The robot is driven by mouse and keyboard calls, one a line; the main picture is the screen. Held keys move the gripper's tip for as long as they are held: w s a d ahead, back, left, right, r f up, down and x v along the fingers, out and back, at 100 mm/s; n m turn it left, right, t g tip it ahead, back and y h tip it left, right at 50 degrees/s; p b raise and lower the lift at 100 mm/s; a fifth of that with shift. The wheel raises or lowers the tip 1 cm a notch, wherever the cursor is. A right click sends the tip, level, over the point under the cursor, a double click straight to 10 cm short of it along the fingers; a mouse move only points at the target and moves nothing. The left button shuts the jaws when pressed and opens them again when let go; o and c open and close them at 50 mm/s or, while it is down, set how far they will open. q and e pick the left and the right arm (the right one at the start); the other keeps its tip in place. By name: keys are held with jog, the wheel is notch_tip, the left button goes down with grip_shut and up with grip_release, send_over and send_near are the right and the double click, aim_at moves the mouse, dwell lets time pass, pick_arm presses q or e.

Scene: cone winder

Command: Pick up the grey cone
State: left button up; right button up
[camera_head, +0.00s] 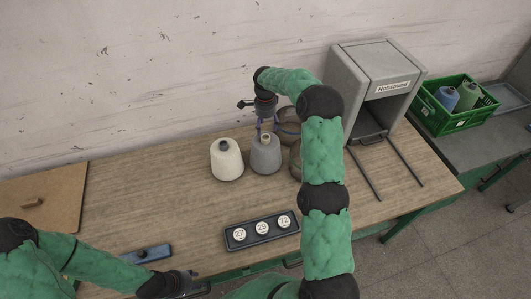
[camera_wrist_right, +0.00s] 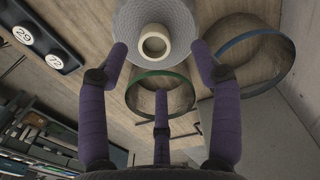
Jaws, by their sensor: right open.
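The grey cone (camera_head: 265,157) stands upright on the wooden table, right of a white cone (camera_head: 226,162). My right gripper (camera_head: 266,126) is directly above the grey cone, pointing down, with its purple fingers near the cone's top. In the right wrist view the grey cone (camera_wrist_right: 136,22) is at the top, its pale core (camera_wrist_right: 155,44) facing the camera. The spread fingers of my right gripper (camera_wrist_right: 159,62) are open, with nothing held; contact with the cone cannot be told. My left gripper (camera_head: 190,281) is low at the front edge; its jaws are unclear.
Round rings (camera_wrist_right: 160,92) stand close to the right of the grey cone, partly behind my right arm. A number holder (camera_head: 262,231) lies in front.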

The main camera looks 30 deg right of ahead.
aim_at(266, 137)
jog(key=shift+s+a+f, duration=0.1)
jog(key=shift+s+f, duration=0.05)
jog(key=shift+f, duration=0.45)
notch_tip(266, 137, down, 4)
jog(key=shift+s+f+p, duration=0.1)
jog(key=shift+s+p, duration=0.05)
jog(key=shift+p, duration=0.35)
grip_shut()
